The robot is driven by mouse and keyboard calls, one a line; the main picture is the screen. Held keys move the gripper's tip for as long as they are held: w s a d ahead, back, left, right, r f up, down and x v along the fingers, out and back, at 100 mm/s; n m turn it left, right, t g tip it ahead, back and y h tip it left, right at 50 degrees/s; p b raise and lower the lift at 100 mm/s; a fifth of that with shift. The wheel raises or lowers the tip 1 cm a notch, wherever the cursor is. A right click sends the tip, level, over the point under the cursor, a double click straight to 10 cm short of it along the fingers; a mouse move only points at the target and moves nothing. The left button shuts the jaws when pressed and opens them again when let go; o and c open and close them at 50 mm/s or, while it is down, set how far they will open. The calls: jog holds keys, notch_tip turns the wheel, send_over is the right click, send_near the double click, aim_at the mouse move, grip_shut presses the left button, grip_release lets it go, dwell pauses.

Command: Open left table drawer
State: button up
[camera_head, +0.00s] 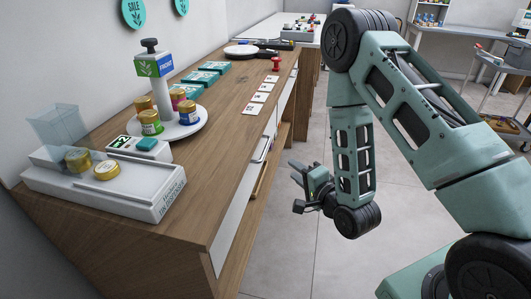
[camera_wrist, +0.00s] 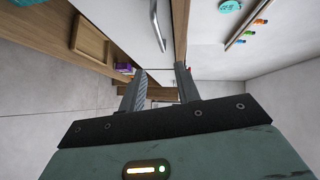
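The wooden table (camera_head: 225,130) runs along the left of the head view, with white drawer fronts (camera_head: 234,219) on its right side. A metal handle (camera_head: 262,149) shows on that side. In the wrist view, a white drawer front (camera_wrist: 130,18) carries a curved metal handle (camera_wrist: 157,26), beyond my fingertips. The drawer looks shut. My gripper (camera_head: 296,172) is in the aisle to the right of the drawer fronts, apart from them. In the wrist view, my gripper (camera_wrist: 161,70) has its two fingers spread with nothing between them.
A wooden tray-like box (camera_wrist: 91,42) sits below the drawer front in the wrist view. The tabletop holds a white display base (camera_head: 110,190), a round stand with jars (camera_head: 185,128) and several cards (camera_head: 254,108). The tiled floor (camera_head: 290,250) beside the table is clear.

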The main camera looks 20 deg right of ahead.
jog(key=b, duration=0.9)
send_near(265, 147)
jog(key=x, duration=0.3)
jog(key=p+x, duration=0.1)
jog(key=x, duration=0.6)
jog(key=shift+w+d+f, duration=0.1)
jog(key=shift+f, duration=0.2)
grip_shut()
